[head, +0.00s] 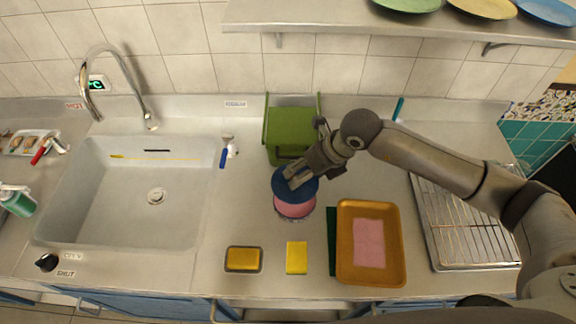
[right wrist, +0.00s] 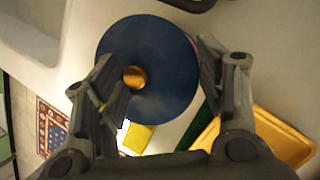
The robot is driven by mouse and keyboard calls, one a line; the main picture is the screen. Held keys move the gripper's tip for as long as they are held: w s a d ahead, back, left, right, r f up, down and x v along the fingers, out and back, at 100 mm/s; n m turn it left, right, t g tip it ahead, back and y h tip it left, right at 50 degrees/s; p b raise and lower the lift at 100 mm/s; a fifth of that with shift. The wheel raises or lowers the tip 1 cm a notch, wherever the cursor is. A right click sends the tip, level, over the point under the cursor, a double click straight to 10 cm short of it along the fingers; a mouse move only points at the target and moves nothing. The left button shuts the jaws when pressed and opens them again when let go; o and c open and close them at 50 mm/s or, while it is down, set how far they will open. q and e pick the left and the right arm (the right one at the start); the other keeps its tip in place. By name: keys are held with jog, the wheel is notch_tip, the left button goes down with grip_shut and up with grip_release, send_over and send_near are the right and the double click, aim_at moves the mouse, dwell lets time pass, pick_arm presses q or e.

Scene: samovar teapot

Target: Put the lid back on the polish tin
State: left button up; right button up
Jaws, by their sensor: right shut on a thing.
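The blue lid (head: 283,187) is a round disc with an orange knob, seen face-on in the right wrist view (right wrist: 165,85). My right gripper (head: 298,178) is shut on the lid, with its fingers (right wrist: 160,65) on either side of it. The polish tin (head: 295,210), round with a pink inside or top, stands on the counter beneath. The lid overlaps the tin's far part, and the near part of the pink shows. I cannot tell whether the lid touches the tin. My left gripper is not in view.
A green bin (head: 290,130) stands just behind the lid. A yellow sponge (head: 297,257), a sponge in a dish (head: 243,259) and an orange tray (head: 345,270) with a pink cloth lie in front. The sink (head: 100,205) is left; a wire rack (head: 460,235) is right.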

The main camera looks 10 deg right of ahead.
jog(key=shift+f+b, duration=1.8)
jog(key=shift+f, duration=1.05)
jog(key=shift+f+b, duration=0.4)
jog(key=shift+f, duration=0.05)
jog(key=shift+b, duration=0.4)
jog(key=shift+d+f+b, duration=0.1)
jog(key=shift+f+b, duration=0.05)
jog(key=shift+b, duration=0.45)
dwell(0.4)
jog(key=o, duration=1)
jog(key=shift+o, duration=0.4)
